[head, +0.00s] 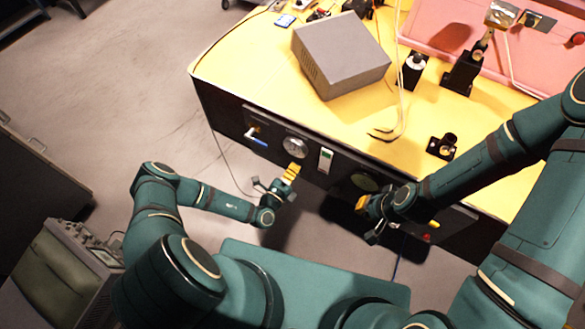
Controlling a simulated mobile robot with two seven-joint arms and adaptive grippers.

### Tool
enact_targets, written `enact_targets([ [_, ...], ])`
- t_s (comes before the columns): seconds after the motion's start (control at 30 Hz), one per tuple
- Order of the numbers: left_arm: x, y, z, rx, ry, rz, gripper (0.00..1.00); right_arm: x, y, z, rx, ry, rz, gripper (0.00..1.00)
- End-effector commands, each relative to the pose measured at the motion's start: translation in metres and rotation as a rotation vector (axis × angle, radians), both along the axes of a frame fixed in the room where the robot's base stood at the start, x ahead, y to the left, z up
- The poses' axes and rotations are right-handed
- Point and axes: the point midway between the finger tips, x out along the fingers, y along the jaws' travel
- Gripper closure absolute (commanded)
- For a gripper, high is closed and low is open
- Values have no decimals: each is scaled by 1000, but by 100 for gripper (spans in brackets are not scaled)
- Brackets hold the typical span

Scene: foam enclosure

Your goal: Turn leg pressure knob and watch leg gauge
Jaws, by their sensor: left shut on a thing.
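The black front panel (310,172) of the yellow-topped bench carries a round white-faced gauge (295,147); its needle is too small to read. My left gripper (291,172) is at the panel just below this gauge, its yellow fingers shut on a small part that they hide, which appears to be the leg pressure knob. A second round, greenish dial (364,182) sits further right on the panel. My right gripper (364,204) is in front of the panel below that dial, and its finger opening is unclear. I cannot read any labels.
A blue-handled valve (256,137) is left of the gauge, and a white module (325,160) is right of it. A grey box (340,55) and black fixtures (463,74) stand on the yellow bench top (300,115). Open floor lies to the left.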

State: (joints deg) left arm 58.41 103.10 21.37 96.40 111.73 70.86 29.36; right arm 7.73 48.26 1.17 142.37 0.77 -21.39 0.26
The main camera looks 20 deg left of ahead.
Motion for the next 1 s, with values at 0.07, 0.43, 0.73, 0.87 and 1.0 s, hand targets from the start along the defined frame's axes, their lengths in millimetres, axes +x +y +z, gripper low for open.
enact_targets([
  [0.07, 2, 1, 3, 37, -14, 4, 100, 0, 0, 4, 1, 0, 0, 100],
  [0.43, 2, 1, 2, 118, -37, 5, 100, 0, 0, 8, 2, 0, 0, 100],
  [0.73, 2, 1, 2, 121, -38, 5, 100, 0, 0, 8, 1, 0, 0, 100],
  [0.87, 2, 2, 2, 120, -38, 6, 48, 0, 0, 8, 1, 0, 0, 100],
  [1.0, 2, 1, 2, 120, -36, 3, 30, 0, 0, 8, 1, 0, 0, 100],
])
